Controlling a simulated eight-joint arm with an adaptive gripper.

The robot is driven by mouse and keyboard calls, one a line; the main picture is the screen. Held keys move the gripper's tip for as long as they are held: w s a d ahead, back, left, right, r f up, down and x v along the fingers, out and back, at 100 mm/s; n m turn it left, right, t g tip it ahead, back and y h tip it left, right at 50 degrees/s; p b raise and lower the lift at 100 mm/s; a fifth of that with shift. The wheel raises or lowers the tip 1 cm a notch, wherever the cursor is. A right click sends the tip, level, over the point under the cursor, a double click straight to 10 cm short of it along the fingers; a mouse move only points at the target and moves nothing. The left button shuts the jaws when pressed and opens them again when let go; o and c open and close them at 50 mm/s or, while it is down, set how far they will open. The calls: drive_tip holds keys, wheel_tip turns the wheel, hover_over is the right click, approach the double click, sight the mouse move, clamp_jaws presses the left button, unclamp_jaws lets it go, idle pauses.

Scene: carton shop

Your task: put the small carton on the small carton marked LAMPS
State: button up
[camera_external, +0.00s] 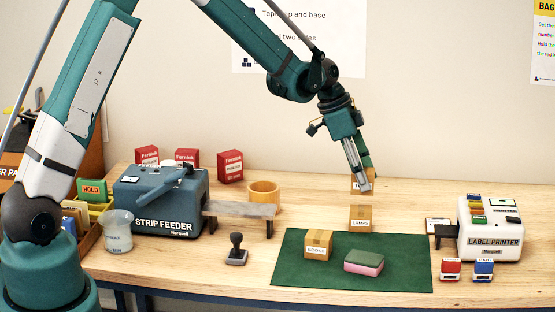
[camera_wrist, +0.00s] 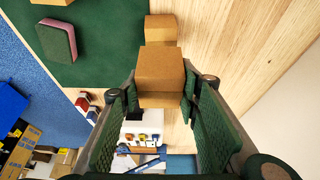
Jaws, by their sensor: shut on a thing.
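A small brown carton (camera_external: 356,185) is held between the fingers of my gripper (camera_external: 366,182), in the air above the small carton marked LAMPS (camera_external: 361,218). In the wrist view the held carton (camera_wrist: 160,68) sits between the two green finger pads of my gripper (camera_wrist: 160,88). The LAMPS carton (camera_wrist: 160,28) shows just beyond it, partly covered by it. In the external view the LAMPS carton stands upright at the back edge of the green mat, with a visible gap below the held carton. The held carton's label is mostly hidden by the fingers.
A carton marked BOOKS (camera_external: 318,246) and a pink and green sponge (camera_external: 364,262) rest on the green mat (camera_external: 410,275). The label printer (camera_external: 490,228) stands right, the strip feeder (camera_external: 160,203) left. Bare wood surrounds the LAMPS carton at the back and right.

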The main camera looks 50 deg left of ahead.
drive_tip(key=shift+f, duration=0.2)
drive_tip(key=shift+f, duration=1.8)
drive_tip(key=shift+f+b, duration=0.4)
drive_tip(key=shift+f, duration=0.05)
drive_tip(key=o, duration=0.9)
drive_tip(key=shift+r, duration=0.1)
